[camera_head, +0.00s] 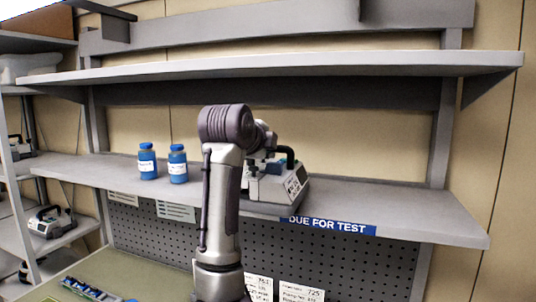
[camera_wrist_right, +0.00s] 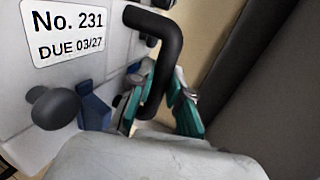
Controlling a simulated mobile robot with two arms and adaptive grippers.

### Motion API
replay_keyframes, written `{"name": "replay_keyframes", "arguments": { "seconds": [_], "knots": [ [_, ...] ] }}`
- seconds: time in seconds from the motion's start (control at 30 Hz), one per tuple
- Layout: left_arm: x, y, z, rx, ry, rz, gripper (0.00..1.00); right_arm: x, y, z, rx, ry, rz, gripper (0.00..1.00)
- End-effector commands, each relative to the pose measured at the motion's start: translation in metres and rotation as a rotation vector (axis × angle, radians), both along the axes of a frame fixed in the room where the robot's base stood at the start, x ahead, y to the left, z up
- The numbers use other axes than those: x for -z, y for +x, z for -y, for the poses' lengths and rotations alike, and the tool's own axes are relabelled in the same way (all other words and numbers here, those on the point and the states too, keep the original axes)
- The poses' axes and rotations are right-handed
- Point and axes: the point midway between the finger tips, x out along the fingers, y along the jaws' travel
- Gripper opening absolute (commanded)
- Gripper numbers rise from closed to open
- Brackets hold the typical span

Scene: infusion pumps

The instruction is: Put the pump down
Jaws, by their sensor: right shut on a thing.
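The pump (camera_head: 291,187) is a white and grey box with a black handle. It is at the middle shelf (camera_head: 355,203), just above the "DUE FOR TEST" label (camera_head: 331,226). I cannot tell for sure whether its base rests on the shelf. In the right wrist view, the pump (camera_wrist_right: 20,100) carries a tag reading "No. 231, DUE 03/27". My right gripper (camera_wrist_right: 163,100) has its teal fingers on either side of the black handle (camera_wrist_right: 157,62) and is shut on it. In the head view my arm hides part of the pump. My left gripper is not in view.
Two blue bottles with white labels (camera_head: 147,161) (camera_head: 178,164) stand on the same shelf to the left. The shelf right of the pump is clear. An upper shelf (camera_head: 290,64) runs overhead. More pumps (camera_head: 50,222) sit on a rack at the left.

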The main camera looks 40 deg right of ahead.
Motion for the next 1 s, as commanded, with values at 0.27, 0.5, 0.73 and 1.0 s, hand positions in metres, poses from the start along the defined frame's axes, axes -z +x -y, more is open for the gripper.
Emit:
{"name": "replay_keyframes", "arguments": {
  "seconds": [0.27, 0.5, 0.73, 1.0],
  "knots": [
    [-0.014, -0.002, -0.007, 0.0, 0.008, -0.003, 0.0, 0.021, -0.001, 0.0, 0.001, -0.007, 0.006, 0.0],
    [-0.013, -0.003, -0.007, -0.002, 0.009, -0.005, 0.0, 0.022, -0.001, 0.0, 0.001, -0.006, 0.006, 0.0],
    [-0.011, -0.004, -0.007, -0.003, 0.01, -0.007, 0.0, 0.027, -0.001, 0.0, 0.001, 0.0, 0.0, 0.37],
    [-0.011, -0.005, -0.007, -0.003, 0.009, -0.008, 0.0, 0.027, 0.0, 0.0, 0.001, 0.0, 0.0, 0.42]
  ]
}}
